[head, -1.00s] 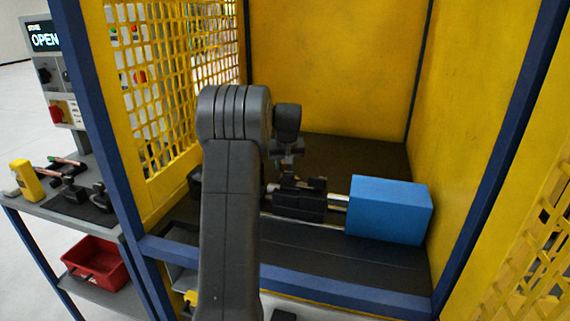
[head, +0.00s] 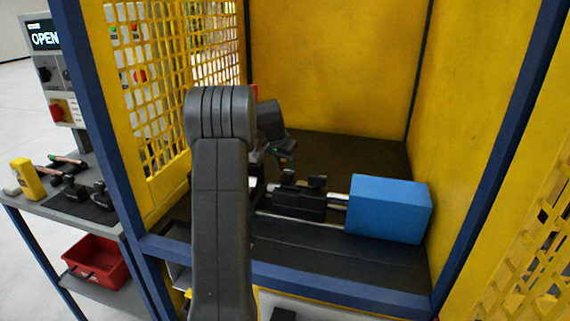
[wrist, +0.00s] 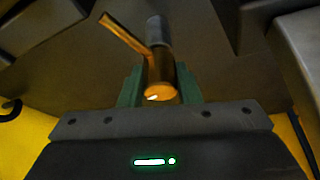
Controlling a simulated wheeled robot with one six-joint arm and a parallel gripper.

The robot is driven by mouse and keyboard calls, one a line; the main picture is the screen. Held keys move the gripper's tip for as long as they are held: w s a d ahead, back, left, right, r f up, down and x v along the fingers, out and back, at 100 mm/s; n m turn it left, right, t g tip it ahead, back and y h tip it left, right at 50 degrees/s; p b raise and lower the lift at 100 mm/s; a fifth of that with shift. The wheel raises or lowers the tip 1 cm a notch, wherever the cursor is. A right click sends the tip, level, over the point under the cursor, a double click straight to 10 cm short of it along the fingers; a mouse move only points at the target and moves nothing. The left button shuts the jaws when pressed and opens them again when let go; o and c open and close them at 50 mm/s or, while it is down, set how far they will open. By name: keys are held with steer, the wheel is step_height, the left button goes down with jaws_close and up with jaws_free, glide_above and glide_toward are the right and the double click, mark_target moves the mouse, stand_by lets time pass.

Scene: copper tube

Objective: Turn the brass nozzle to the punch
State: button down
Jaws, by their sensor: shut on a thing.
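My gripper (wrist: 159,78) is shut on a brass-coloured piece, the nozzle (wrist: 161,92), between its green fingers. A thin copper-coloured branch (wrist: 124,34) slants up and left from it, and a grey cylindrical end (wrist: 158,30) lies beyond it. In the head view my gripper (head: 283,157) is inside the yellow cell, above and left of the black clamp unit, with a small orange glint at its fingers. Which part is the punch I cannot tell.
The black clamp unit (head: 298,203) sits on rods beside a blue block (head: 390,209). Yellow mesh (head: 165,80) and blue posts bound the cell. Outside left are a grey bench (head: 60,207), a red bin (head: 97,261) and a panel reading OPEN (head: 45,38).

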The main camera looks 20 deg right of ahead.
steer(key=shift+r, duration=0.1)
stand_by(0.4)
steer(key=c, duration=1.1)
jaws_free()
steer(key=shift+o, duration=0.2)
step_height(320, 180, up, 10)
